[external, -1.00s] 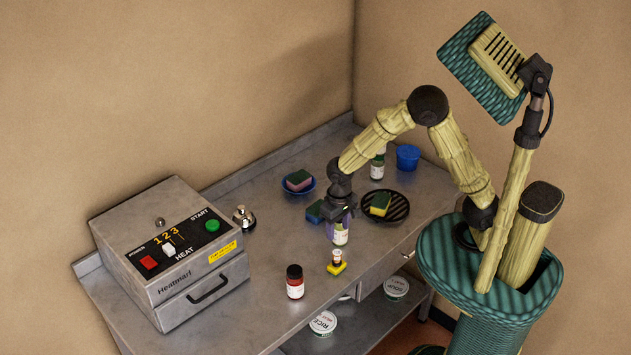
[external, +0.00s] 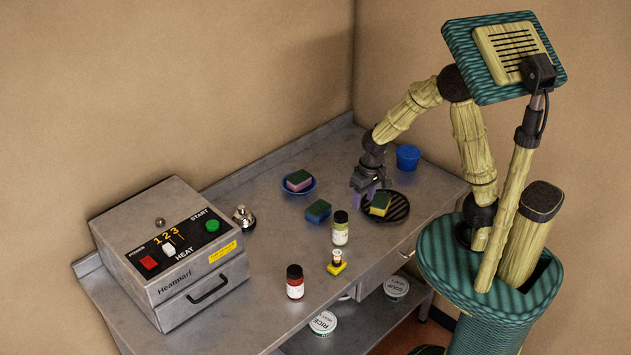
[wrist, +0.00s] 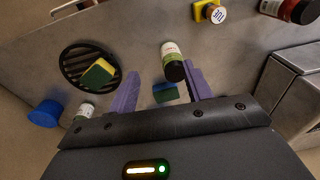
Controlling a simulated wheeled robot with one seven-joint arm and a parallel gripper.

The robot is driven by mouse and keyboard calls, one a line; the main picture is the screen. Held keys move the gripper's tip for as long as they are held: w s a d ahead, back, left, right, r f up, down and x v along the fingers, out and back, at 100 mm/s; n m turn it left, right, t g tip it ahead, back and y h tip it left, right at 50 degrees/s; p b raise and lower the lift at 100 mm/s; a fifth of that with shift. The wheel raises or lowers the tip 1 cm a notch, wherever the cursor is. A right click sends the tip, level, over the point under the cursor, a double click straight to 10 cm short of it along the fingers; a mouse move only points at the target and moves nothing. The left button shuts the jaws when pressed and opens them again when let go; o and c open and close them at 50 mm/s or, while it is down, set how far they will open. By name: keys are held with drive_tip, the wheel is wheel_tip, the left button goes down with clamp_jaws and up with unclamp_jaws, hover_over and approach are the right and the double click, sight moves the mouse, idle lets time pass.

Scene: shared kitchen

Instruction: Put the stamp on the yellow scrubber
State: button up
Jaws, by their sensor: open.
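The stamp (external: 337,262), with a yellow base and a short round-topped handle, stands upright near the table's front edge. It also shows at the top of the wrist view (wrist: 212,12). The yellow scrubber (external: 380,204), yellow with a green layer, lies on the round black rack (external: 400,216); it shows at left in the wrist view (wrist: 97,76). My gripper (external: 368,189) is open and empty, above the table by the rack's left side, away from the stamp. Its purple fingers (wrist: 163,74) show apart in the wrist view.
A green-labelled bottle (external: 340,229) stands between rack and stamp; a red bottle (external: 295,282) is left of the stamp. A blue-green sponge (external: 318,211), a blue bowl (external: 312,188) with a pink-green sponge, a blue cup (external: 407,158) and the heater (external: 170,255) are also on the table.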

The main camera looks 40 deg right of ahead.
drive_tip(key=s+d+r, duration=0.1)
drive_tip(key=s+d, duration=0.1)
drive_tip(key=d, duration=0.4)
drive_tip(key=s+d+r+t, duration=0.1)
drive_tip(key=s+d, duration=0.1)
drive_tip(key=d, duration=0.4)
drive_tip(key=shift+s+r+t+h, duration=0.25)
drive_tip(key=shift+r+t+h, duration=0.05)
drive_tip(key=shift+d, duration=0.1)
